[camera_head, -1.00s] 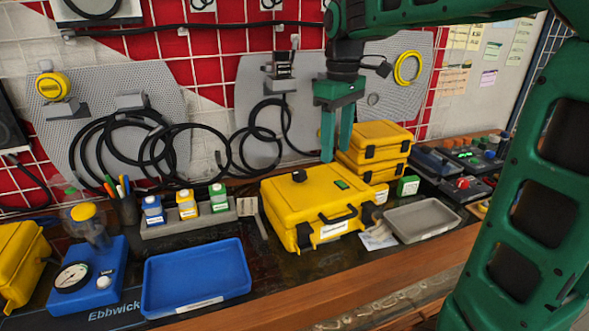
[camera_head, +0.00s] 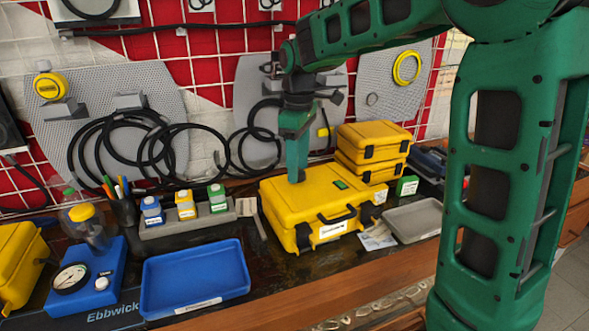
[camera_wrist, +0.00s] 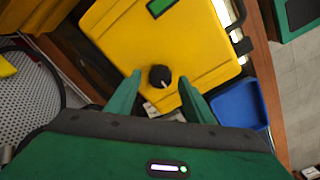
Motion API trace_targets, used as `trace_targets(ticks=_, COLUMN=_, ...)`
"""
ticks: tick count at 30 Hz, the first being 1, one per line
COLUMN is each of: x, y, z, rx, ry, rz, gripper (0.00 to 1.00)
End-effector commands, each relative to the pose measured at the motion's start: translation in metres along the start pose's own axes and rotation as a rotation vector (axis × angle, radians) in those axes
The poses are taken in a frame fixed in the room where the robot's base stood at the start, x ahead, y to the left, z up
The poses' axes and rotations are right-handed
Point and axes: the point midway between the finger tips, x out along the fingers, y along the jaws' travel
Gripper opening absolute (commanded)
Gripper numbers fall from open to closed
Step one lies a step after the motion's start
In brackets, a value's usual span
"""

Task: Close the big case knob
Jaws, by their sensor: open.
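The big yellow case (camera_head: 325,200) lies shut on the dark bench; it also shows in the wrist view (camera_wrist: 200,60). Its black knob (camera_wrist: 160,76), with a pale pointer mark, sits on the lid in the wrist view. In the head view the knob is hidden behind my gripper (camera_head: 297,178). My gripper points down over the lid, fingers open. In the wrist view the knob lies between and just beyond the fingertips of my gripper (camera_wrist: 160,76). I cannot tell how high the fingertips are above the lid.
A blue tray (camera_head: 197,312) and a rack of small bottles (camera_head: 190,222) stand left of the case. Smaller yellow cases (camera_head: 374,145) are stacked behind it. A grey tray (camera_head: 413,237) lies to its right. Cables hang on the back wall.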

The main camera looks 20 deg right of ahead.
Motion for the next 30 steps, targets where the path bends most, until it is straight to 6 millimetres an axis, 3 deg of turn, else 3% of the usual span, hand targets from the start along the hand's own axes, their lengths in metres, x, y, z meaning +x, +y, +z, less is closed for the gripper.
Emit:
trace_targets(ticks=5, x=0.0106, y=-0.0001, z=0.0001, rx=0.000, ry=0.000, rz=0.000, gripper=0.48)
trace_targets(ticks=13, x=0.0119, y=0.0000, z=0.0001, rx=0.001, ry=0.001, rz=0.001, gripper=0.48)
trace_targets(ticks=14, x=0.0119, y=0.0000, z=0.0001, rx=0.001, ry=0.001, rz=0.001, gripper=0.45)
trace_targets(ticks=19, x=0.0118, y=0.0001, z=0.0001, rx=0.001, ry=0.001, rz=0.001, gripper=0.07)
trace_targets(ticks=30, x=0.0116, y=0.0001, z=0.0002, rx=0.044, ry=-0.001, rz=0.004, gripper=0.07)
